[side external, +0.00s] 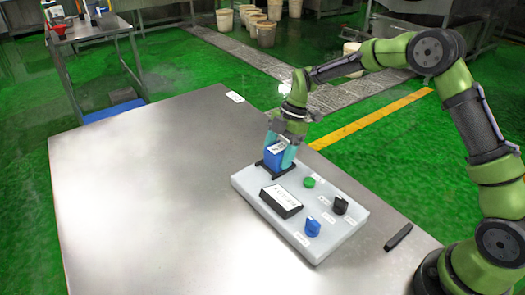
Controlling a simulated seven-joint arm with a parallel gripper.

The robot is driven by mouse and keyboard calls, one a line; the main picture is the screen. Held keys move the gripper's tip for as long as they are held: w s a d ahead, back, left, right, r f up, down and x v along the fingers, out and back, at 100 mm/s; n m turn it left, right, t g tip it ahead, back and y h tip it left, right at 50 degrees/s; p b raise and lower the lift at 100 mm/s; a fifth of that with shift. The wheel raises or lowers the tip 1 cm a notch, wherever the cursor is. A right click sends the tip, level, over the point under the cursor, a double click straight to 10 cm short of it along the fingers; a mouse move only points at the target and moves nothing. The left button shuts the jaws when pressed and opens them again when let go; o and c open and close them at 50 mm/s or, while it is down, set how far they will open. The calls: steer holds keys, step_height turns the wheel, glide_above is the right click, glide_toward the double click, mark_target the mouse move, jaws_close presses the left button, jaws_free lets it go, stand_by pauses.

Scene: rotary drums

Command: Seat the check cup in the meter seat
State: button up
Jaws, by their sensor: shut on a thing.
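My gripper (280,150) points down at the far left corner of the pale grey panel, its teal fingers shut on a blue block-like cup (272,158), which I take as the check cup. A light patch shows on the cup's top between the fingers. The cup is right at a black frame (261,165), which seems to be the meter seat, with dark bars showing around its foot. The fingers hide part of the cup. I cannot tell whether its bottom rests in the seat or is just above it.
The grey panel (318,247) carries a black box with a white label (281,200), a green button (309,182), a blue knob (312,228) and a black knob (340,205). A black pen-like object (398,237) lies right of it. The metal table (150,200) is bare at left.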

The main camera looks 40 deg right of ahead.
steer(key=shift+f, duration=0.2)
steer(key=o, duration=1.2)
steer(key=v, duration=1.6)
steer(key=s+r+m+t+h, duration=0.1)
steer(key=s+m+t, duration=0.1)
steer(key=s+m, duration=0.5)
steer(key=s+a+r+m+t, duration=0.1)
steer(key=s+m+t, duration=0.2)
steer(key=s+m, duration=0.5)
steer(key=s+a+r+m+t+h, duration=0.1)
steer(key=s+r+m+t, duration=0.1)
steer(key=s+m, duration=0.5)
steer(key=shift+s+r+m+h, duration=0.15)
steer(key=shift+s+m+h, duration=0.15)
steer(key=shift+s, duration=1.95)
